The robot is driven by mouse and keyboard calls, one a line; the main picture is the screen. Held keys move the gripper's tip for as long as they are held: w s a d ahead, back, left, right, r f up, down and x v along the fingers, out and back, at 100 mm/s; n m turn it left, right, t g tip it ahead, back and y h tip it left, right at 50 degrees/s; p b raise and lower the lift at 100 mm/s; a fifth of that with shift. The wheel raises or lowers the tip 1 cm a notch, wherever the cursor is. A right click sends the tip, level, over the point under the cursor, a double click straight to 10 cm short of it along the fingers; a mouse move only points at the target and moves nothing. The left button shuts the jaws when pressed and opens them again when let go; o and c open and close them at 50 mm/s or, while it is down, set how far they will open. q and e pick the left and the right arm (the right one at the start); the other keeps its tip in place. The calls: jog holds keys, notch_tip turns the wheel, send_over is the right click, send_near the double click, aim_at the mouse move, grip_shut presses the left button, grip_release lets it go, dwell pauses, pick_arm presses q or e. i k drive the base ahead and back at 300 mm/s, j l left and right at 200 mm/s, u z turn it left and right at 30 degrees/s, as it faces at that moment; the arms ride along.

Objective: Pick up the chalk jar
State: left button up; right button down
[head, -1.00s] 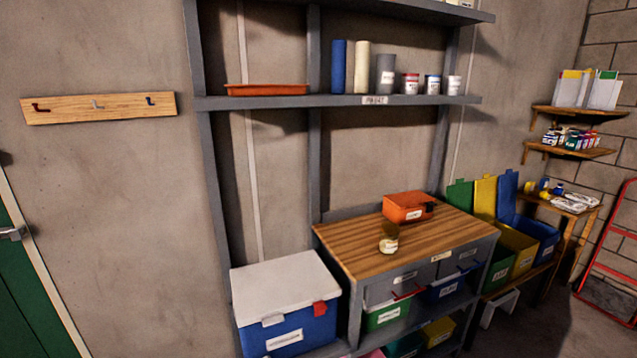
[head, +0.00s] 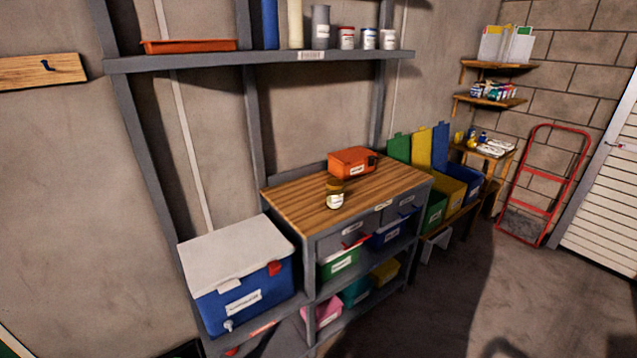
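A small jar (head: 335,194) with a white label and a brownish-yellow top stands upright on the wooden top of the workbench (head: 290,205). It looks like the chalk jar, but its label is too small to read. It stands apart from the orange box behind it, with bare wood around it. Neither of my grippers is in the head view.
An orange box (head: 352,161) sits at the back of the bench top. A blue cooler with a white lid (head: 240,290) stands left of the bench. A grey shelf (head: 200,61) with cans hangs above. Open floor (head: 480,270) lies to the right.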

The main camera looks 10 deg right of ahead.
aim_at(334, 199)
jog(key=i+j+z, duration=0.2)
jog(key=j+z, duration=0.15)
jog(key=z, duration=0.15)
jog(key=i+j+z, duration=0.1)
jog(key=j+z, duration=0.7)
jog(key=z, duration=0.2)
jog(key=i, duration=0.05)
